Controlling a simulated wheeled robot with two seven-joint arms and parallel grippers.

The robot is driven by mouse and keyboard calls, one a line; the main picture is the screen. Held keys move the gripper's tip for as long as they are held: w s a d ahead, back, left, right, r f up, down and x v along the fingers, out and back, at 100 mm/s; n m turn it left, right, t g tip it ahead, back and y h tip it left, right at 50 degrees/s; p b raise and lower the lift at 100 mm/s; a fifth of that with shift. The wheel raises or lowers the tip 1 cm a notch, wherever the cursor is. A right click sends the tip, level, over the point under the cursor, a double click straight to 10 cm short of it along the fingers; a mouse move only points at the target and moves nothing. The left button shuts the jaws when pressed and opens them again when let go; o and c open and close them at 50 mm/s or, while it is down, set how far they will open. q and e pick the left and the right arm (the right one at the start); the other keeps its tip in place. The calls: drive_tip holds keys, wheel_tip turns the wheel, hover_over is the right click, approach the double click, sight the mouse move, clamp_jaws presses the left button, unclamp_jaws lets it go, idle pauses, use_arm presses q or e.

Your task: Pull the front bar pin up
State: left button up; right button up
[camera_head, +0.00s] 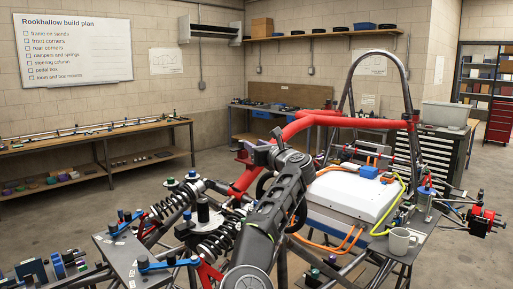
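The tube chassis stands in the middle, with a red bar (350,120) running across it and bending down at the left. My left arm comes up from the bottom centre, and its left gripper (252,152) is at the lower left bend of the red bar. It overlaps the bar in the picture; I cannot tell whether it touches. The fingers are small and partly hidden, so their opening is unclear. I cannot pick out the front bar pin; it may be hidden by my gripper or arm. My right gripper is not in view.
A white box (350,194) with orange and yellow cables sits in the chassis. Coil springs (215,240) stand left of my arm. A grey side plate (125,254) holds small parts at lower left. Open floor lies at left.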

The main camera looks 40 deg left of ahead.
use_arm(q)
drive_tip(key=shift+f, duration=0.1)
drive_tip(key=b+v, duration=0.7)
drive_tip(key=shift+d, duration=0.35)
drive_tip(key=shift+s, duration=0.15)
